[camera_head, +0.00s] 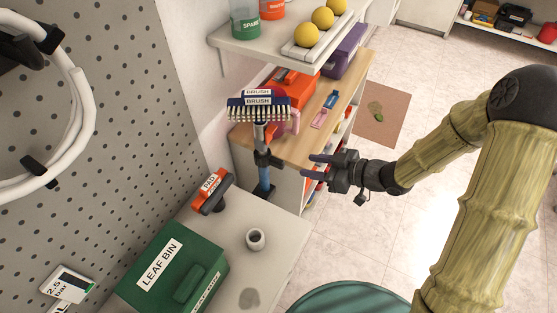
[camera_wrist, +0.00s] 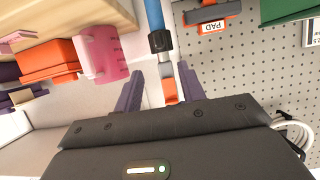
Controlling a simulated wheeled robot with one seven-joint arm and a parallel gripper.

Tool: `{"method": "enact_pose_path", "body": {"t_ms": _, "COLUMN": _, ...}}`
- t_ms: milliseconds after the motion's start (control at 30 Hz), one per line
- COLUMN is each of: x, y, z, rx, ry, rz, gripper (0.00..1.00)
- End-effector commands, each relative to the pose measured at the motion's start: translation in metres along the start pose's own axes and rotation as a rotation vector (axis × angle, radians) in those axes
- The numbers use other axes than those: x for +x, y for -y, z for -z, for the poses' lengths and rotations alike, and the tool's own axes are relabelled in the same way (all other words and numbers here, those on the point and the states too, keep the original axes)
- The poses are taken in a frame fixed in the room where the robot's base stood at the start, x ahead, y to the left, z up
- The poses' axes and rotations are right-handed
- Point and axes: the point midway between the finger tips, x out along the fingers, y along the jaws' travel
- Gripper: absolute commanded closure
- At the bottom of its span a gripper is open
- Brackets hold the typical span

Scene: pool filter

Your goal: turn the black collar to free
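A brush (camera_head: 258,104) with a blue, labelled head and pale bristles stands on top of a pole. The black collar (camera_head: 265,158) is on this pole, below the brush and above the blue section (camera_head: 264,182). In the wrist view the black collar (camera_wrist: 160,41) sits at the end of the blue pole (camera_wrist: 154,13), with a grey and orange piece (camera_wrist: 168,86) beyond it. My gripper (camera_head: 310,166) is open and empty, to the right of the collar and apart from it. In the wrist view its spread fingers (camera_wrist: 160,82) show on either side of the orange piece.
A wooden-topped shelf (camera_head: 318,127) holds an orange box (camera_head: 292,86), a pink mug (camera_head: 293,122) and a purple box (camera_head: 343,50). Open floor lies right.

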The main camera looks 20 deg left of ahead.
Motion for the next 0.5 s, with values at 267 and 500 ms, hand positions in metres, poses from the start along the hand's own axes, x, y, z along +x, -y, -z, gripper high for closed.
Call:
{"method": "enact_pose_path", "body": {"t_ms": 267, "x": 0.051, "y": 0.001, "z": 0.000, "rx": 0.000, "ry": 0.000, "rz": 0.003, "gripper": 0.60}}
{"method": "enact_pose_path", "body": {"t_ms": 500, "x": 0.092, "y": 0.001, "z": 0.000, "rx": 0.000, "ry": 0.000, "rz": 0.003, "gripper": 0.60}}
